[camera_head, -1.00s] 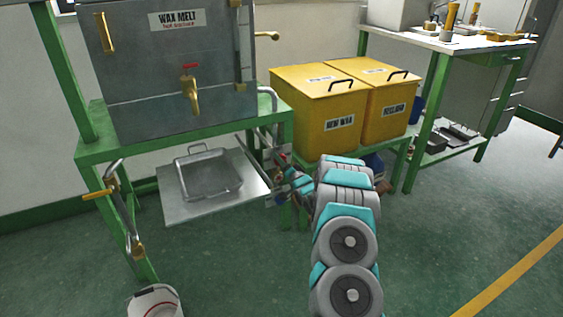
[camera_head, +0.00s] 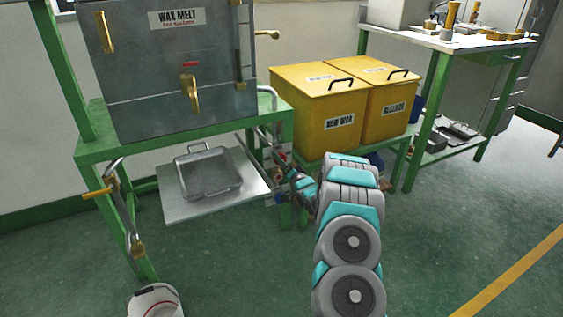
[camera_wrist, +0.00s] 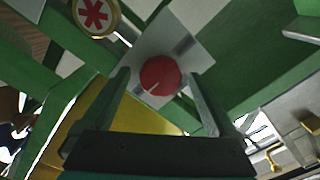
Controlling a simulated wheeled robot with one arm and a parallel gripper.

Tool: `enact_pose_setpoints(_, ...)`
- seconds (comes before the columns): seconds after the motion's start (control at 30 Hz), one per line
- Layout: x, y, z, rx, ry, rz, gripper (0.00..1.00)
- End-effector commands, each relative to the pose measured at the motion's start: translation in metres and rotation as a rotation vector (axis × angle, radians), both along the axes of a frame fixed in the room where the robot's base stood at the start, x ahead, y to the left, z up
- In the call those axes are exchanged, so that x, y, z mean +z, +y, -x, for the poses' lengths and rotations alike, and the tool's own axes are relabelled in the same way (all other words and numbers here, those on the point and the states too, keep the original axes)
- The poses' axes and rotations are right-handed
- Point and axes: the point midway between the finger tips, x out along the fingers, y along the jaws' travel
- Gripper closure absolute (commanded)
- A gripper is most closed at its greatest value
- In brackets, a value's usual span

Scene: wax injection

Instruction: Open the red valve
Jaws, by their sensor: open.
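A round red knob (camera_wrist: 160,76) on a pale plate shows in the wrist view, between and beyond the fingers of my gripper (camera_wrist: 158,90). The fingers are apart with nothing held; I cannot tell whether they touch the knob. In the head view, a small red part (camera_head: 283,157) shows beside my gripper at the right end of the green stand, partly hidden. A brass tap with a red handle (camera_head: 190,66) is on the front of the grey wax melt tank (camera_head: 165,100). A round disc with a red star mark (camera_wrist: 95,13) is at the wrist view's top left.
The green stand (camera_head: 115,150) has a lower shelf with a metal tray (camera_head: 207,174). A white bucket (camera_head: 155,302) is at the front left. The floor at the right is clear.

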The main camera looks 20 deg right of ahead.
Motion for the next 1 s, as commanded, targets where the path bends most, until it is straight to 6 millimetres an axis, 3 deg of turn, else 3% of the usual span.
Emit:
enact_pose_setpoints(0.4, 0.0, -0.003, 0.055, -0.003, 0.0, -0.001, 0.06)
enact_pose_setpoints(1.0, 0.0, -0.003, 0.063, -0.001, 0.0, 0.001, 0.06)
